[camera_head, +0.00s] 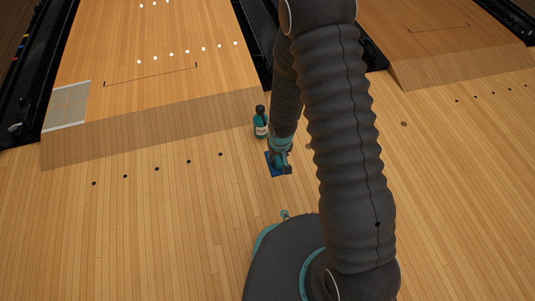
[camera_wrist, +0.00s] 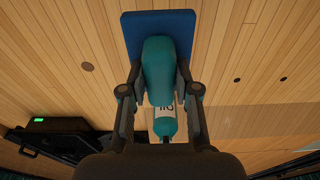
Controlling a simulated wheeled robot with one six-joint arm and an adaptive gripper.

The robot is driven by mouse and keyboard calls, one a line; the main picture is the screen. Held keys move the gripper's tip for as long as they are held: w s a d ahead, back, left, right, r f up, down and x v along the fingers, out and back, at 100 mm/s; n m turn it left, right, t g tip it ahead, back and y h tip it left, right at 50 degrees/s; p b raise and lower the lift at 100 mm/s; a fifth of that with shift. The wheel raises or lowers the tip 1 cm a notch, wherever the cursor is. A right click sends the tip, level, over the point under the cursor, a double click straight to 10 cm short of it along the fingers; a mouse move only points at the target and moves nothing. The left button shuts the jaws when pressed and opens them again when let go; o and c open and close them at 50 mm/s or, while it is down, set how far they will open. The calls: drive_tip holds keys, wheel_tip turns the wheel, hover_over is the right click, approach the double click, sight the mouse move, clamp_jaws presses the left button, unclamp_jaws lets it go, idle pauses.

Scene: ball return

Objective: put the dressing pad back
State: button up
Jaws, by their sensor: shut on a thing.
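The dressing pad looks like a blue rectangular pad with a rounded teal grip. In the wrist view the blue pad (camera_wrist: 133,32) shows at the top, with its teal grip between the two fingers. My gripper (camera_wrist: 160,90) is shut on that grip. In the head view the blue pad (camera_head: 270,165) shows under my gripper (camera_head: 282,161), low over the wooden floor and partly hidden by it. I cannot tell whether it touches the floor.
A teal bottle (camera_head: 261,124) with a dark cap and pale label stands just behind the pad; it also shows in the wrist view (camera_wrist: 165,123). Dark gutters (camera_head: 260,45) flank the lane (camera_head: 160,60). A small round mark (camera_head: 404,124) is on the floor. Floor to the left is clear.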

drive_tip(key=w+a+f, duration=0.1)
drive_tip(key=w+f, duration=0.1)
drive_tip(key=w, duration=0.1)
drive_tip(key=w+a+f, duration=0.1)
drive_tip(key=w+f, duration=0.1)
drive_tip(key=w, duration=0.1)
drive_tip(key=w+a+f, duration=0.1)
drive_tip(key=w+f, duration=0.1)
drive_tip(key=w, duration=0.1)
drive_tip(key=shift+w+a, duration=0.15)
drive_tip(key=shift+w, duration=0.15)
drive_tip(key=shift+w+f, duration=0.1)
drive_tip(key=shift+f, duration=1.95)
drive_tip(key=shift+f+b, duration=0.15)
drive_tip(key=shift+b, duration=0.2)
drive_tip(key=o, duration=1)
drive_tip(key=r, duration=0.4)
drive_tip(key=s+r+p, duration=0.1)
drive_tip(key=r, duration=0.3)
drive_tip(key=r+p, duration=0.1)
drive_tip(key=r, duration=0.3)
drive_tip(key=shift+s+r, duration=0.15)
drive_tip(key=shift+s, duration=0.1)
